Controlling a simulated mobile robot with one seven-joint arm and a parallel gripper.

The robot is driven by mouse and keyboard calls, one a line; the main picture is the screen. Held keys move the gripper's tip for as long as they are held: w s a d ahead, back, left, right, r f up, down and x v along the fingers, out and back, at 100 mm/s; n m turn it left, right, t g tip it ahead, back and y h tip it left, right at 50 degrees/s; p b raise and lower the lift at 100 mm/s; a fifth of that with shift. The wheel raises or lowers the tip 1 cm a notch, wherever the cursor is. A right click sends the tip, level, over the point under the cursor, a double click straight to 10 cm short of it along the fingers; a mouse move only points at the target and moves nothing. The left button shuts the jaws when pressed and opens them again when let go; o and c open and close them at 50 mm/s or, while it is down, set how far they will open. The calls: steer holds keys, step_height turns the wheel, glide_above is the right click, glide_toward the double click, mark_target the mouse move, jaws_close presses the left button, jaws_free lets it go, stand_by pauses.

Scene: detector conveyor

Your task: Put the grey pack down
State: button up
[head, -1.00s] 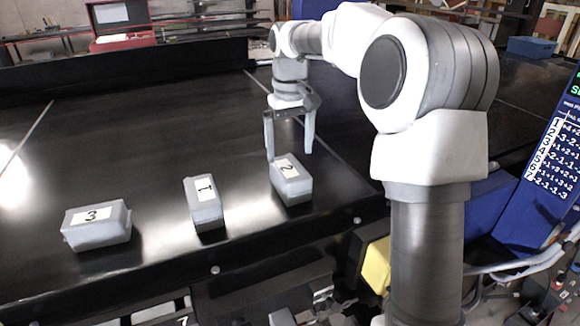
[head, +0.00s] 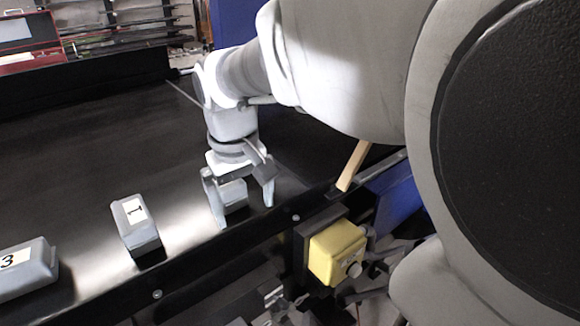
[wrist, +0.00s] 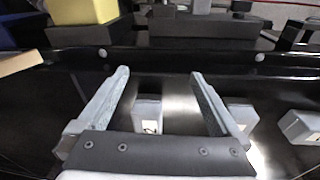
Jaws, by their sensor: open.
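A grey pack (head: 233,192) rests on the black conveyor near its front edge, its label hidden under my gripper. My gripper (head: 245,211) is over it, fingers spread on either side. In the wrist view the same pack (wrist: 148,112) shows between the open fingers (wrist: 160,74), with a gap on both sides. A second grey pack, labelled 1 (head: 136,222), stands to the left on the belt; it also shows in the wrist view (wrist: 240,116). A third grey pack, labelled 3 (head: 25,270), lies at the far left, partly cut off, and at the right of the wrist view (wrist: 302,127).
The conveyor's dark front rail (head: 190,268) runs just in front of the packs. A yellow box with a button (head: 338,252) sits beyond the rail. A wooden bar (head: 354,165) sticks up at the right. The belt behind the packs is clear.

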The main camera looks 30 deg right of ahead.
steer(key=s+m+t+b, duration=0.1)
steer(key=s+t, duration=0.3)
steer(key=s, duration=0.7)
steer(key=shift+s+d+f+y+b, duration=0.15)
steer(key=shift+s+f+y+b, duration=0.15)
steer(key=shift+s+f+b, duration=0.2)
steer(key=shift+w, duration=0.2)
